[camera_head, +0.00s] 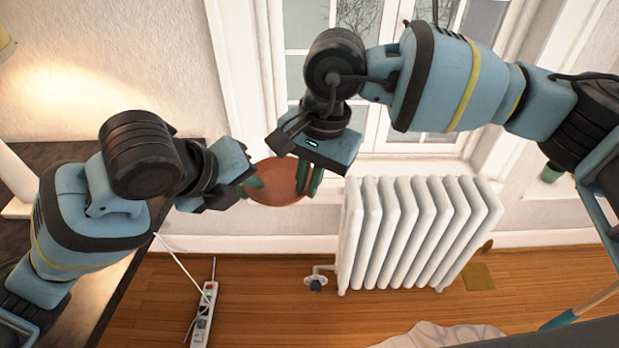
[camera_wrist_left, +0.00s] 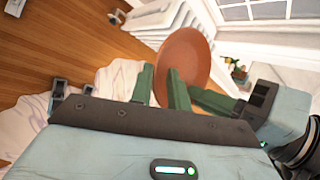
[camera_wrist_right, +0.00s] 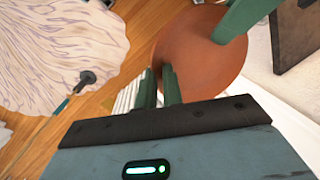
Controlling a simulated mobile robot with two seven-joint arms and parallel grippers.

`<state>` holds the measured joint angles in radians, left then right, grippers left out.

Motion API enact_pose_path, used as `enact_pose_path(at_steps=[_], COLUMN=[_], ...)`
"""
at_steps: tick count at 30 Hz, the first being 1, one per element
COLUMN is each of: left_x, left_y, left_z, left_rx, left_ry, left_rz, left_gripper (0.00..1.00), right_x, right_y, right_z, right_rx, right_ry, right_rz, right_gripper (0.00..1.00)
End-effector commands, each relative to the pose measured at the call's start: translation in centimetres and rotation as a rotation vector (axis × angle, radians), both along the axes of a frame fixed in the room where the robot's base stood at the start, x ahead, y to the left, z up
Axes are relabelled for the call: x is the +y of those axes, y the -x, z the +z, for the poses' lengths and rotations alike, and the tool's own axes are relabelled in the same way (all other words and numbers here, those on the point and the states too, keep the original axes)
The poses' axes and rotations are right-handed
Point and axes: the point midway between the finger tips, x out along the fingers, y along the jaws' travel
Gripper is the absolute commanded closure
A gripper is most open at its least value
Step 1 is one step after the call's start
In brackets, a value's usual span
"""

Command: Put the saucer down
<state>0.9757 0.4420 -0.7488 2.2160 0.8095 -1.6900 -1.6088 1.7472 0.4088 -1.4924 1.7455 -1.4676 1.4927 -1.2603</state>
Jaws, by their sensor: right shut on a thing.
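The saucer (camera_head: 275,180) is a round reddish-brown dish held in the air in front of the window wall. My right gripper (camera_head: 309,180) is shut on its rim; its two close fingers (camera_wrist_right: 160,88) meet the saucer's edge in the right wrist view. My left gripper (camera_head: 252,187) is at the saucer's opposite side. In the left wrist view its fingers (camera_wrist_left: 160,90) stand apart, with one over the saucer's face (camera_wrist_left: 190,55) and the other just beside its edge. I cannot tell whether they touch it.
A dark table (camera_head: 60,155) is at the left, partly behind my left arm. A white radiator (camera_head: 415,230) stands below the window. A power strip (camera_head: 204,310) lies on the wooden floor.

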Motion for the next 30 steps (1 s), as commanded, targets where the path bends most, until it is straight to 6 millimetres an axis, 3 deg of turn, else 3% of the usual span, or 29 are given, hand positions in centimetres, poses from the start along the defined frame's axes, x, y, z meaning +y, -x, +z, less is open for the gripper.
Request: enact_pose_path(at_steps=[5,23,30], left_x=[-0.4,0.0,1.2], left_y=[0.2,0.1,1.4], left_z=[0.3,0.3,2.7], left_rx=[-0.006,-0.005,-0.009], left_ry=[0.011,0.004,0.002], left_rz=[-0.01,-0.002,0.0], left_gripper=[0.68,0.68,0.68], right_x=[0.3,0.1,0.1], right_y=[0.2,0.1,0.1], right_z=[0.0,0.0,0.0], right_rx=[0.001,0.001,0.0], right_ry=[-0.005,0.0,0.0], right_rz=[0.007,0.005,0.005], right_gripper=[1.0,1.0,1.0])
